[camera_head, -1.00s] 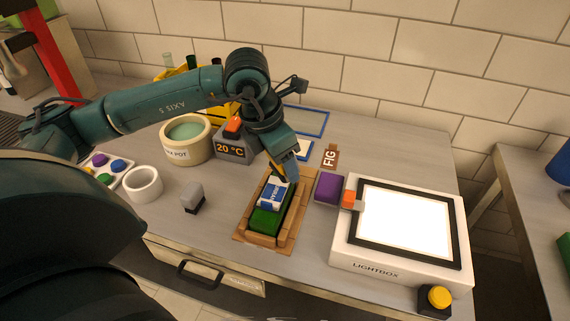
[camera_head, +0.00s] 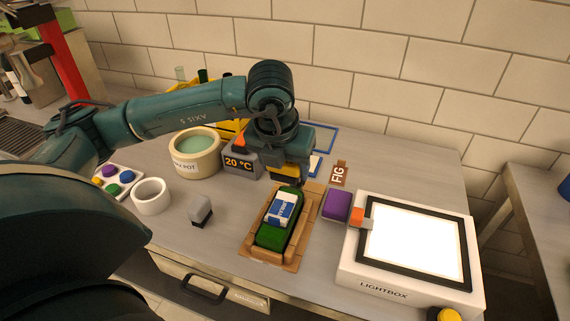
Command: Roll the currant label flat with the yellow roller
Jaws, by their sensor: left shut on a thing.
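A green bottle (camera_head: 270,237) lies in a wooden cradle (camera_head: 247,248) on the bench. A white and blue label (camera_head: 283,209) sits on its upper side; its print is too small to read surely, and I cannot tell whether its edges lie flat. My left gripper (camera_head: 288,174) is just beyond the far end of the label, pointing down. It is shut on the yellow roller (camera_head: 284,170), of which only a little yellow shows under the gripper. I cannot tell whether the roller touches the bottle. My right gripper is not in view.
A lightbox (camera_head: 385,291) stands to the right, with a purple block (camera_head: 337,204) beside it. A wax pot (camera_head: 196,165), a 20 °C display (camera_head: 238,163), a white ring (camera_head: 151,197) and a small grey block (camera_head: 200,208) stand to the left. A FIG tag (camera_head: 339,174) lies behind.

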